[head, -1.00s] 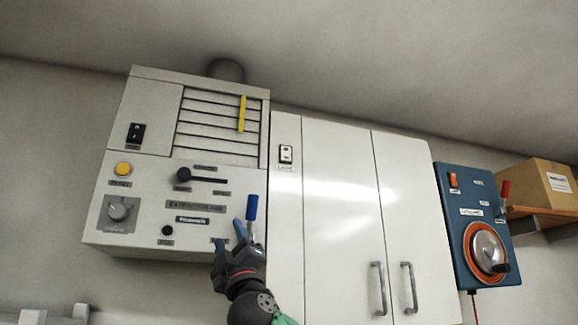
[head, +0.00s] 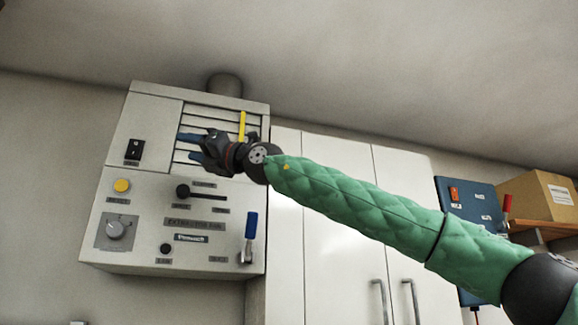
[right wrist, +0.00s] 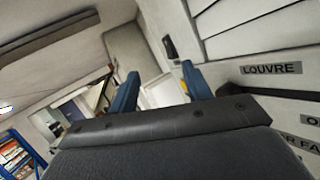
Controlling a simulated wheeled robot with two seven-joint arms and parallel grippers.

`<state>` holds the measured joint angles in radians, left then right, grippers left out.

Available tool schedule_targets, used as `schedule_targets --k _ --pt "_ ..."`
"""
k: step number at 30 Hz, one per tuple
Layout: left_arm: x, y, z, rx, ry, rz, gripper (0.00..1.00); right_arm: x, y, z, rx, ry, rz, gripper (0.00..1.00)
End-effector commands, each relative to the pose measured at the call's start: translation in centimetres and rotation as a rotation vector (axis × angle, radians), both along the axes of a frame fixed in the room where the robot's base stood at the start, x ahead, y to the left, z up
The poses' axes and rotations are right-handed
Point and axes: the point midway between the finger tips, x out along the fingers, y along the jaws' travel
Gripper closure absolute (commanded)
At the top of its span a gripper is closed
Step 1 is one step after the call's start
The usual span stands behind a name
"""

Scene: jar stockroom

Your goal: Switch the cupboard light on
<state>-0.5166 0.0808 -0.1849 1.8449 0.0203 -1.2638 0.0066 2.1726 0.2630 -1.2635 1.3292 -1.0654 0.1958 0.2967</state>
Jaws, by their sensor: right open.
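The white cupboard (head: 335,255) hangs on the wall, with two doors and bar handles. Its small light switch, on the narrow panel at its left edge, is hidden now behind my right wrist and forearm. My right gripper (head: 184,147) is open and empty, its blue fingers pointing left in front of the louvres of the extractor fan unit (head: 150,228), left of the cupboard. In the right wrist view both fingers (right wrist: 160,88) are apart with nothing between them. My left gripper is not in view.
Right of the cupboard are a blue panel (head: 480,190) and a cardboard box (head: 540,193).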

Motion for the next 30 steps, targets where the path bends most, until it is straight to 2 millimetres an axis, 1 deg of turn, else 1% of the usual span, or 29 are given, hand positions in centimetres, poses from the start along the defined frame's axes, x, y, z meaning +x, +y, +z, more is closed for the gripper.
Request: schedule_targets --k 1,6,8,11,13,16,19,24,27,30 --pt "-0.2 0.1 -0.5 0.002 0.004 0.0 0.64 -0.2 -0.7 1.9 -0.043 -0.032 -0.048 0.51" --pt "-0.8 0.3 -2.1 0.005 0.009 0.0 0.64 0.0 -3.5 6.2 -0.173 -0.1 -0.205 0.51" --pt "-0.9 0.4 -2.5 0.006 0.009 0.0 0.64 0.1 -4.7 7.6 -0.213 -0.114 -0.259 0.51" --pt "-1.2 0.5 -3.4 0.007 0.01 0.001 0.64 0.4 -7.0 9.6 -0.281 -0.123 -0.355 0.51" --pt "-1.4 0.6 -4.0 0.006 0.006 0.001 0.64 0.9 -9.0 10.7 -0.34 -0.113 -0.433 0.51" --pt "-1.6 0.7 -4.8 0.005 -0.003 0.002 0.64 2.3 -11.6 10.9 -0.421 -0.07 -0.534 0.51" --pt "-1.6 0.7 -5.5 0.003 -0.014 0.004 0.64 3.9 -14.3 10.3 -0.5 -0.006 -0.625 0.51" --pt "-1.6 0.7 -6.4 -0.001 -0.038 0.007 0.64 6.7 -19.0 8.2 -0.627 0.136 -0.77 0.51" --pt "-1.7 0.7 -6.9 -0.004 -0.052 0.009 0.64 7.8 -21.5 7.1 -0.685 0.217 -0.846 0.51" --pt "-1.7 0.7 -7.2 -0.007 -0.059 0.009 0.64 8.4 -23.3 6.3 -0.723 0.276 -0.898 0.51"
